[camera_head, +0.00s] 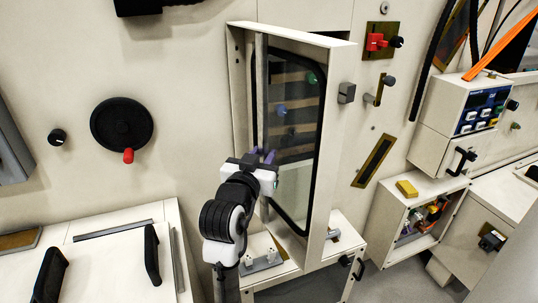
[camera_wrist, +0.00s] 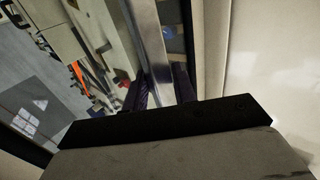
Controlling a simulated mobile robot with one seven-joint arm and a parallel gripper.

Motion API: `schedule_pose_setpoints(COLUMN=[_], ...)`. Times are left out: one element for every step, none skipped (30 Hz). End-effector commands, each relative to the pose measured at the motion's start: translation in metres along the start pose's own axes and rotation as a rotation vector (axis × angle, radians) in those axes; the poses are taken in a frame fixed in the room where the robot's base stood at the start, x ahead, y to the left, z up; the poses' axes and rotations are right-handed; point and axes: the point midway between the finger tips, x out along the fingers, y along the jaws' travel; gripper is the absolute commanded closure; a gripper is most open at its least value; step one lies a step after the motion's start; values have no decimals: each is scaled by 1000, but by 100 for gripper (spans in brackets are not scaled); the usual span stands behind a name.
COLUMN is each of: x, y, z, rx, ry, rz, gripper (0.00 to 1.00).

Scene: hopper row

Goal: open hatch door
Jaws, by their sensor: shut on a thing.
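The hatch door (camera_head: 318,150) is a tall white-framed panel with a dark-edged window in the middle of the head view. It juts out from the pale wall at an angle, and I cannot tell exactly how far it is open. A long upright metal bar (camera_head: 261,90) runs along its left part. My gripper (camera_head: 263,156) is at the bar's middle height, its purple fingers partly hidden by the wrist. In the wrist view, my gripper (camera_wrist: 160,88) has one finger on each side of the metal bar (camera_wrist: 151,45) and is shut on it.
A black round wheel with a red knob (camera_head: 122,125) is on the wall at left. A white counter with black handles (camera_head: 152,254) stands at lower left. An open-fronted cabinet (camera_head: 388,225) with a yellow block (camera_head: 407,188) on top and a control box (camera_head: 462,110) are at right.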

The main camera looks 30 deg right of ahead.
Motion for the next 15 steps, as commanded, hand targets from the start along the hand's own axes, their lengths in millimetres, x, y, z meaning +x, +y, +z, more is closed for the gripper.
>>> schedule_pose_setpoints(x=[-1, -1, -1, -1, -1, -1, -1, -1, -1, -1, -1, -1, -1, -1, -1], y=[-14, -14, -15, -15, -15, -15, -15, -15, -15, -15, -15, -15, -15, -15, -15], z=[-4, -4, -4, -4, -4, -4, -4, -4, -5, -5, -5, -5, -5, -5, -5], rx=[2, 2, 2, 1, 1, 1, 1, 1, 1, 1, 1, 2, 2, 2, 2], ry=[10, 10, 10, 10, 10, 10, 10, 10, 11, 10, 10, 10, 10, 10, 10], rz=[-32, -32, -31, -31, -31, -31, -31, -31, -31, -30, -30, -30, -30, -30, -30], gripper=[100, 100, 100, 100, 100, 100, 100, 100, 100, 100, 100, 100, 100, 100, 72])
